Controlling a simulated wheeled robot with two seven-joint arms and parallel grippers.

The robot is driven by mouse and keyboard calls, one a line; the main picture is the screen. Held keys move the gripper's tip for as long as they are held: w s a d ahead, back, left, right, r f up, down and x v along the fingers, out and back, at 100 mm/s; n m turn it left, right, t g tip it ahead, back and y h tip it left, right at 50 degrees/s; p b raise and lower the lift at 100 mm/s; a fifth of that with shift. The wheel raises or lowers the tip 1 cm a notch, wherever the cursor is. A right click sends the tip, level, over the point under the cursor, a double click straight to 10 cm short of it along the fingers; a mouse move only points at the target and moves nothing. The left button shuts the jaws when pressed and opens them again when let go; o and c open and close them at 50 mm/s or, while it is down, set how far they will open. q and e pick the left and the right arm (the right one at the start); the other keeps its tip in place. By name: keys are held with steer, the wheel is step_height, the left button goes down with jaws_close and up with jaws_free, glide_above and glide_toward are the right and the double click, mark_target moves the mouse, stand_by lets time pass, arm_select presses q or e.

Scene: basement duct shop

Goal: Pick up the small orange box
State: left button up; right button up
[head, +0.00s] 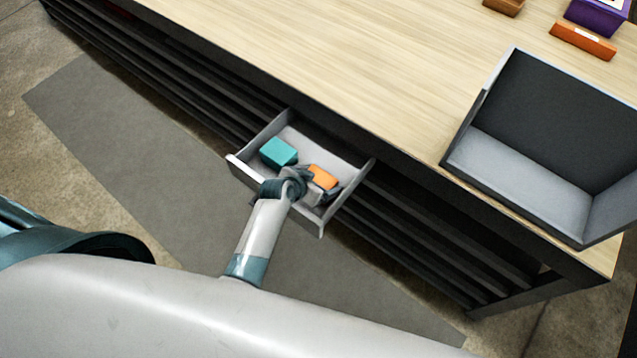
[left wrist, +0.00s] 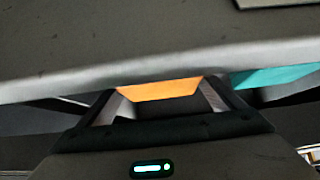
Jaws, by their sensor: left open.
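The small orange box (head: 323,176) lies in the open drawer (head: 351,159), to the right of a teal box (head: 278,151). My left gripper (head: 316,187) reaches into the drawer right by the orange box, which its body partly hides. In the left wrist view, the open fingers (left wrist: 159,103) stand left and right of the orange box (left wrist: 160,89). I cannot tell whether they touch it. A grey wall crosses the left wrist view and hides the upper part of the orange box. My right gripper is out of view.
The drawer's walls stand close around my left gripper. The wooden worktop (head: 330,75) is above and behind it. A grey open bin (head: 530,180) stands at the worktop's right. A longer orange block (head: 583,40), a purple container (head: 597,16) and a brown block (head: 503,6) sit beyond.

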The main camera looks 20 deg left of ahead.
arm_select(q)
steer(key=shift+x, duration=1.35)
steer(key=shift+c, duration=0.7)
steer(key=c, duration=0.8)
